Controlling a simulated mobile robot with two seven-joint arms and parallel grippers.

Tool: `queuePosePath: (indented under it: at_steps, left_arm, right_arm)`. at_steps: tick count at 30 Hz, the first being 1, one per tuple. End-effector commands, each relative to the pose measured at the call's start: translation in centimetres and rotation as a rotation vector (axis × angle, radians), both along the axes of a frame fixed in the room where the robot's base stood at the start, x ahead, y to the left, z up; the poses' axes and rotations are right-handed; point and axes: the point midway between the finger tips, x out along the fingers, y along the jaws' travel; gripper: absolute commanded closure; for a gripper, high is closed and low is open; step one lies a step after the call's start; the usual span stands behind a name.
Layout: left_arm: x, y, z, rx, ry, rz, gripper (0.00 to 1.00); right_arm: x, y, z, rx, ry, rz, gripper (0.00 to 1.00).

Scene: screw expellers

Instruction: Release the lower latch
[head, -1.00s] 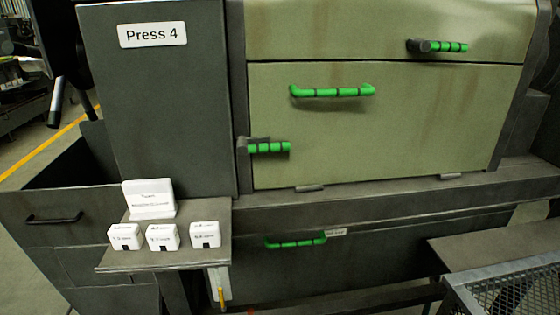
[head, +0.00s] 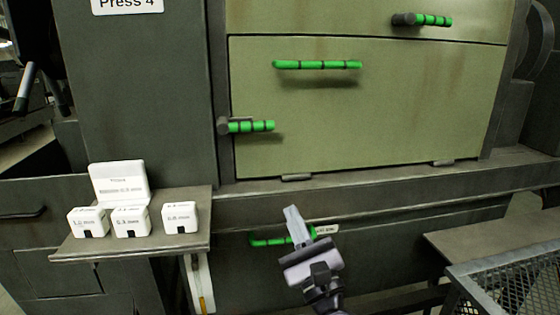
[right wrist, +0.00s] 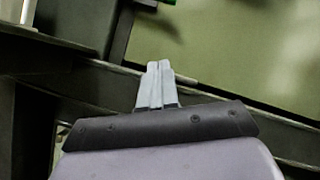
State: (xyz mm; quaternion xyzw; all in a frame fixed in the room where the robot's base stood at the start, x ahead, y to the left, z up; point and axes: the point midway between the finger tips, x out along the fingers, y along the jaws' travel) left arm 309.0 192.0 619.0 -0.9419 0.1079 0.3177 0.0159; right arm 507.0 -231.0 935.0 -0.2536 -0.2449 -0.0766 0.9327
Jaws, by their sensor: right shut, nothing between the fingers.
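The lower latch (head: 250,126) is a green banded grip on a dark pivot at the left edge of the olive door panel (head: 370,110). It points right, roughly level. My right gripper (head: 293,212) is shut and empty, below and a little right of the latch, apart from it. It overlaps the green drawer handle below in the picture; I cannot tell whether they touch. In the right wrist view the shut fingers (right wrist: 159,68) point toward the ledge and door, and a bit of green, perhaps the latch, shows at the top edge. My left gripper is not in view.
An upper latch (head: 432,19) and a green bar handle (head: 317,65) sit on the panels above. A shelf (head: 150,246) with several white boxes stands at left. A ledge (head: 390,182) runs under the door. A mesh-sided cage (head: 510,285) is at lower right.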

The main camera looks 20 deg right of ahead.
Motion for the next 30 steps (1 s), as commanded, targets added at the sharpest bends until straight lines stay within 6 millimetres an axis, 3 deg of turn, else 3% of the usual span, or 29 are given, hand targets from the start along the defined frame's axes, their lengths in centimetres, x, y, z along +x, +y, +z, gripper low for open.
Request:
queuePosePath:
  at_steps: [6, 20, 30]
  left_arm:
    - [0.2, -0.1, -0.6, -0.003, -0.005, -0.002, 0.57]
    - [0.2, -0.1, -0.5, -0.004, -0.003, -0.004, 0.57]
    - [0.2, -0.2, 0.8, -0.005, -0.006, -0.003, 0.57]
  right_arm:
    - [0.5, -1.1, 1.5, 0.219, -0.069, 0.066, 1.0]
    - [0.7, -1.2, 1.9, 0.245, -0.076, 0.075, 1.0]
    - [4.5, -1.6, 4.6, 0.244, -0.078, 0.073, 1.0]
